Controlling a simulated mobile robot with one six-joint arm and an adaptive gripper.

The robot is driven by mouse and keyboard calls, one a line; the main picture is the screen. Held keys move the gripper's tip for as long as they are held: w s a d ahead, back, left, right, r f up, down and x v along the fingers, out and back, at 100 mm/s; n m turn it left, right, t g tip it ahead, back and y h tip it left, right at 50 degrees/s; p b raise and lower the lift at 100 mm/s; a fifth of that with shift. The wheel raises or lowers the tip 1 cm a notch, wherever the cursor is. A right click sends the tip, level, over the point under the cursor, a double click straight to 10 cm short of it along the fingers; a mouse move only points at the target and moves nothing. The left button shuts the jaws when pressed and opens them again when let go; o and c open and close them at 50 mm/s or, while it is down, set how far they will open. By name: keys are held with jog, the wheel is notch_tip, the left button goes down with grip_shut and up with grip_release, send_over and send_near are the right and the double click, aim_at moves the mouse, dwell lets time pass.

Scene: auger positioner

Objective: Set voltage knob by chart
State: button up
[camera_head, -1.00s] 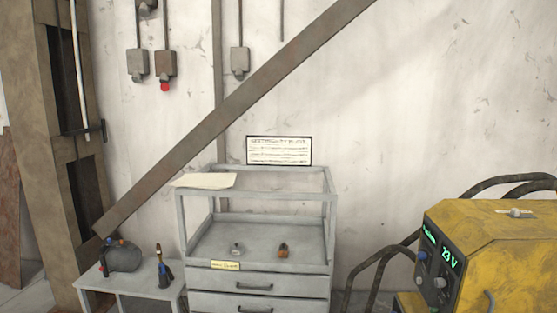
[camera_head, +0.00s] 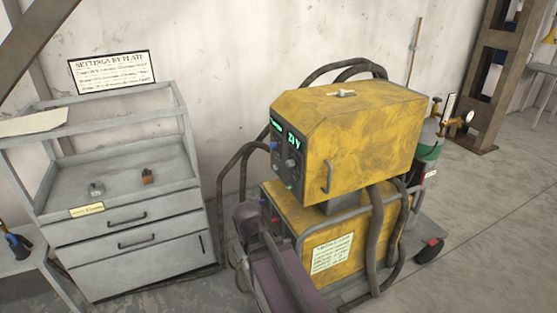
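The yellow welding machine (camera_head: 365,130) stands right of centre, its narrow control panel facing left. The panel has a green display (camera_head: 294,139) that seems to read 23 V, and a second green readout at its left. A grey knob (camera_head: 291,163) sits below the display and a blue knob (camera_head: 275,146) to its left; their pointer positions are too small to read. The chart (camera_head: 111,72), headed "SETTINGS BY PLATE", stands on the wall behind the grey cabinet; its rows are too small to read. My gripper is not clearly visible; a dark arm link of mine shows at bottom centre.
The grey drawer cabinet (camera_head: 130,228) stands left of the machine with two small parts on its shelf. Dark hoses (camera_head: 222,190) loop between them. A green gas cylinder (camera_head: 430,140) stands behind on the cart. Floor at the lower right is clear.

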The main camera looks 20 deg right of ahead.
jog(key=w+d+n+h+b, duration=0.1)
jog(key=w+d+n+h, duration=0.3)
jog(key=w+d, duration=0.15)
jog(key=n+t+h+b, duration=0.2)
jog(key=n+h+b, duration=0.1)
jog(key=n+h, duration=0.95)
send_near(287, 165)
jog(key=a, duration=0.3)
jog(key=shift+s+a+f+m+h, duration=0.1)
jog(key=shift+s+a+m+h, duration=0.15)
jog(key=shift+m, duration=0.1)
jog(key=shift+d, duration=0.1)
jog(key=d, duration=0.4)
jog(key=w+d, duration=0.1)
jog(key=d, duration=0.8)
jog(key=shift+w+d, duration=0.25)
jog(key=shift+d, duration=0.05)
grip_shut()
